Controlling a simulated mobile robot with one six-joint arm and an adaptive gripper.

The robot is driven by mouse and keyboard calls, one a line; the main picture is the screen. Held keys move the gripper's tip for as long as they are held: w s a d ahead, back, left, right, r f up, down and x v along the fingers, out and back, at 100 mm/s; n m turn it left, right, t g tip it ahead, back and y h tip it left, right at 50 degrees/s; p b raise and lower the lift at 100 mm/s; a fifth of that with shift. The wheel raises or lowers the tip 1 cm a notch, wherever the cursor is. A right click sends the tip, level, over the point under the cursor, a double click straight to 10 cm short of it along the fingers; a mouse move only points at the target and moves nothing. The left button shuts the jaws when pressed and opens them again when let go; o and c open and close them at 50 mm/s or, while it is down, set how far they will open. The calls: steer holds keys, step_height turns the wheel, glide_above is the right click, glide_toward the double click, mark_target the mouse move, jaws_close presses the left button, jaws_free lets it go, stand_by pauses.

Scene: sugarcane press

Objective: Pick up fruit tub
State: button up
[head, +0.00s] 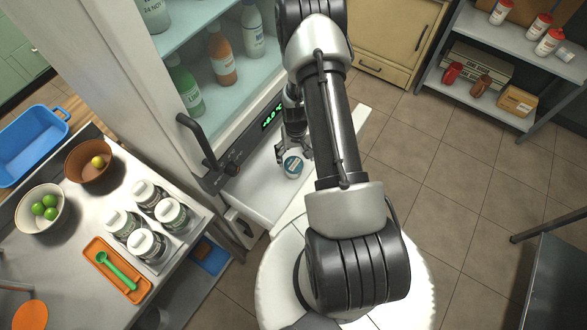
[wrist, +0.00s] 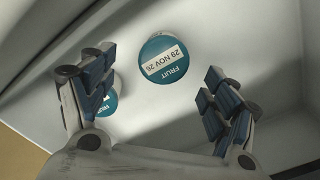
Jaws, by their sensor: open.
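A fruit tub (wrist: 163,58) with a teal lid and a white label reading "FRUIT 29 NOV 26" stands on a white surface in the wrist view. It lies just beyond and between my open fingers (wrist: 155,82), with no finger closed on it. A second teal-lidded tub (wrist: 107,103) shows partly behind the left finger. In the head view, my gripper (head: 291,152) is low in a white drawer or shelf (head: 254,190) below the glass-fronted cabinet.
A cabinet handle (head: 197,140) and a display panel (head: 272,115) are close left of my arm. A steel table (head: 75,255) at left holds several lidded jars (head: 146,244), bowls and an orange tray (head: 117,270). Tiled floor at right is open.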

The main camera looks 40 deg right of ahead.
mark_target(294, 164)
steer(key=f, duration=0.3)
steer(key=f+b, duration=0.1)
steer(key=f, duration=0.2)
steer(key=f+b, duration=0.1)
steer(key=f, duration=0.2)
steer(key=shift+w+a+f, duration=0.1)
steer(key=shift+w+a, duration=0.1)
steer(key=shift+w, duration=0.15)
steer(key=c, duration=1.3)
